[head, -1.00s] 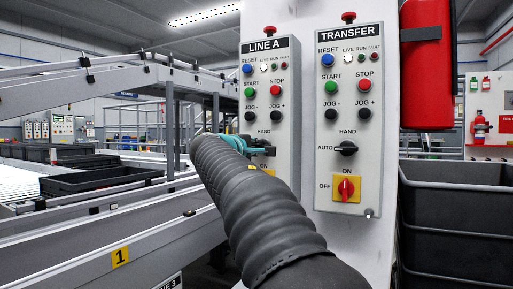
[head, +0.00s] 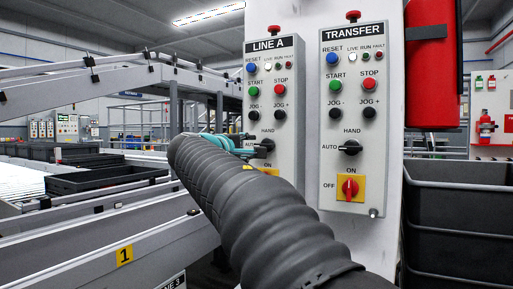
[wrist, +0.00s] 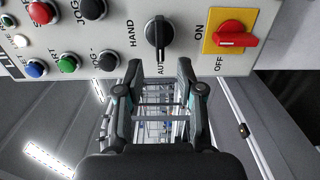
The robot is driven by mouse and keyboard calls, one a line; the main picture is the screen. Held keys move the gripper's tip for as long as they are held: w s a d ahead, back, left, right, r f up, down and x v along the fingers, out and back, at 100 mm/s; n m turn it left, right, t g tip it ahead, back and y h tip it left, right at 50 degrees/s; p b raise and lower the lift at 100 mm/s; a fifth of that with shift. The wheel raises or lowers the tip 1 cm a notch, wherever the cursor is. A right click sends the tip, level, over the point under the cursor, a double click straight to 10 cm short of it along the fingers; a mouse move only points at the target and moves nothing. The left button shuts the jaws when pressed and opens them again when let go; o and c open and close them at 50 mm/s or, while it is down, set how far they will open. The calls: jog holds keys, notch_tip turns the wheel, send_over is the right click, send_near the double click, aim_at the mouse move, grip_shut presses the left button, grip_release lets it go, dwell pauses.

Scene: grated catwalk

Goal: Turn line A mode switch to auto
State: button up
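The LINE A panel (head: 284,120) is a grey box on the white post. Its mode switch (head: 267,146) is a black knob below the HAND label. In the wrist view the mode switch (wrist: 158,36) shows a white pointer line, and its handle lies along the direction of the AUTO label, at right angles to HAND. My gripper (head: 240,146) is at the left of this knob, partly behind my dark arm sleeve. In the wrist view my gripper (wrist: 158,72) has its fingers spread and empty, just short of the knob, which is not clasped. The panel's AUTO label is hidden in the head view.
The TRANSFER panel (head: 350,110) with a similar knob is close on the right. A yellow plate with a red ON/OFF switch (wrist: 232,39) sits beside the LINE A knob. Black crates (head: 460,215) are at the right, conveyor rails (head: 120,85) at the left.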

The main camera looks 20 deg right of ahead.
jog(key=v, duration=0.4)
jog(key=shift+s+a, duration=0.3)
jog(key=s+a+f+m+g+y, duration=0.1)
jog(key=s+f+y, duration=0.1)
jog(key=f, duration=0.6)
jog(key=s+a+f+g+y, duration=0.1)
jog(key=a+f+y, duration=0.15)
jog(key=f, duration=0.45)
jog(key=s+a+f+m+g+y, duration=0.1)
jog(key=s+f+y, duration=0.15)
jog(key=f, duration=0.55)
jog(key=s+a+f+m+y, duration=0.1)
jog(key=s+f+m+y, duration=0.1)
jog(key=s+f, duration=0.3)
jog(key=s+a+f+m+g+y+p, duration=0.1)
jog(key=s+f, duration=0.4)
jog(key=s, duration=0.6)
jog(key=s+a+f+m+g+y, duration=0.1)
jog(key=s+a+f+m+y, duration=0.1)
jog(key=s+f, duration=0.4)
jog(key=s+a+y, duration=0.1)
jog(key=s+y, duration=0.1)
jog(key=s, duration=0.1)
jog(key=shift+m+p, duration=0.4)
